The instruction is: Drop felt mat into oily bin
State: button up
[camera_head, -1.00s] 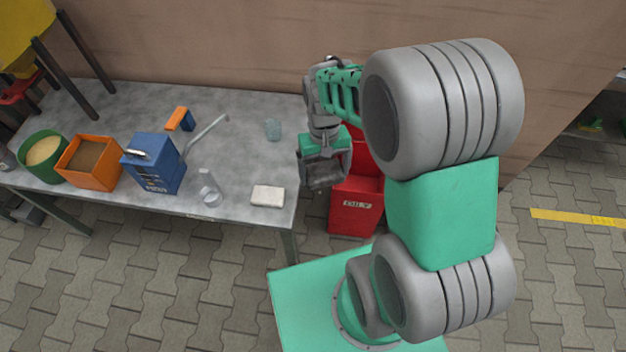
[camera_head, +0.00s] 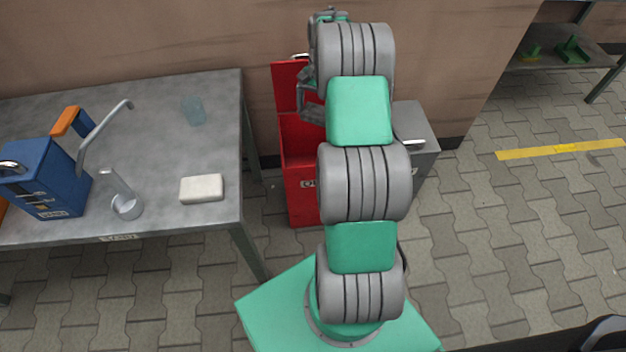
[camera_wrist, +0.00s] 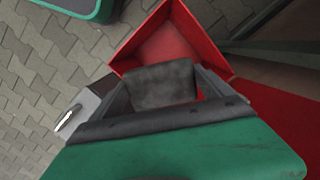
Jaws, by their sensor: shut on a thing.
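The felt mat (camera_wrist: 162,86) is a dark grey, slightly sagging piece between my gripper's fingers in the wrist view. My gripper (camera_wrist: 165,80) is shut on it. The red oily bin (camera_wrist: 190,35) is open below, and I see its inner walls and floor past the mat. In the head view the red bin (camera_head: 299,200) stands right of the table, its lid (camera_head: 289,88) raised and its label partly covered by my arm. My gripper (camera_head: 311,106) shows there above the bin, partly behind my arm. The mat cannot be made out in the head view.
A grey lidded bin (camera_head: 418,150) stands right of the red one, close beside it. The metal table (camera_head: 165,150) at left holds a blue can (camera_head: 45,180), a white block (camera_head: 201,188) and a clear glass (camera_head: 193,110). The wall is close behind the bins.

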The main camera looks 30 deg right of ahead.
aim_at(318, 125)
notch_tip(318, 125, down, 6)
jog(key=b, duration=0.5)
jog(key=shift+r, duration=0.1)
jog(key=shift+r, duration=0.1)
jog(key=o, duration=1.2)
jog(key=r+p, duration=0.1)
jog(key=r, duration=0.4)
jog(key=r+p, duration=0.1)
jog(key=r, duration=0.1)
jog(key=shift+w+d+r+p, duration=0.2)
jog(key=shift+d+r+p, duration=0.1)
jog(key=shift+d+r, duration=0.1)
